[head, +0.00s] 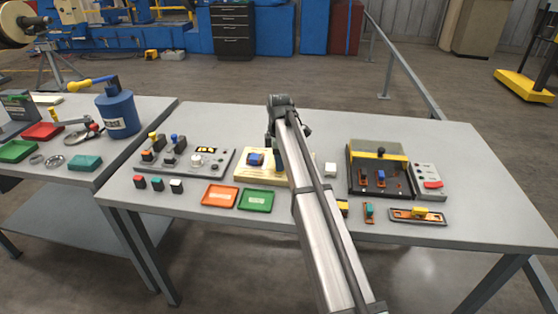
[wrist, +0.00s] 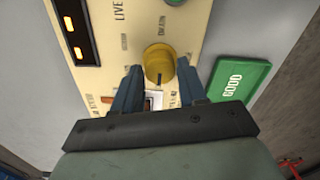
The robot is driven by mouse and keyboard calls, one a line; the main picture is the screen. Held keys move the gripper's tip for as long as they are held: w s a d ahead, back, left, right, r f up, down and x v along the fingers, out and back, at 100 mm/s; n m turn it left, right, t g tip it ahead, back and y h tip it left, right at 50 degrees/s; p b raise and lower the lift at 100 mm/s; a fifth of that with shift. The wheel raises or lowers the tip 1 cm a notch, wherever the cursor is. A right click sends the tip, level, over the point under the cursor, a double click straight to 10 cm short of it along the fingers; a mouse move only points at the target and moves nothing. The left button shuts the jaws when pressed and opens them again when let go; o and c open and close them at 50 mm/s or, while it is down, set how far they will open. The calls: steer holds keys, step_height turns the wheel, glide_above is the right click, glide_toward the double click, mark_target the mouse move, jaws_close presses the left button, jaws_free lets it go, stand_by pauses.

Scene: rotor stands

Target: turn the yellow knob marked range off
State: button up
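The yellow knob (wrist: 159,62) is round and sits on a cream panel (wrist: 215,25) in the wrist view. A dark mark shows on its lower edge. My gripper (wrist: 158,70) is open, with one blue-grey fingertip on each side of the knob. Gaps seem to show beside the knob; I cannot tell how deep the fingers reach. In the head view the cream panel (head: 243,178) is partly covered by my arm, which hides the knob.
A green "GOOD" tray (wrist: 240,78) lies right of the panel in the wrist view. A black display (wrist: 75,30) with orange lights is on the panel. In the head view, an orange tray (head: 220,195), a grey switch box (head: 190,163) and a black-yellow unit (head: 380,170) are nearby.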

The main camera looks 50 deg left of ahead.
steer(key=o, duration=0.3)
step_height(320, 180, up, 14)
steer(key=shift+f, duration=0.1)
stand_by(0.6)
stand_by(0.5)
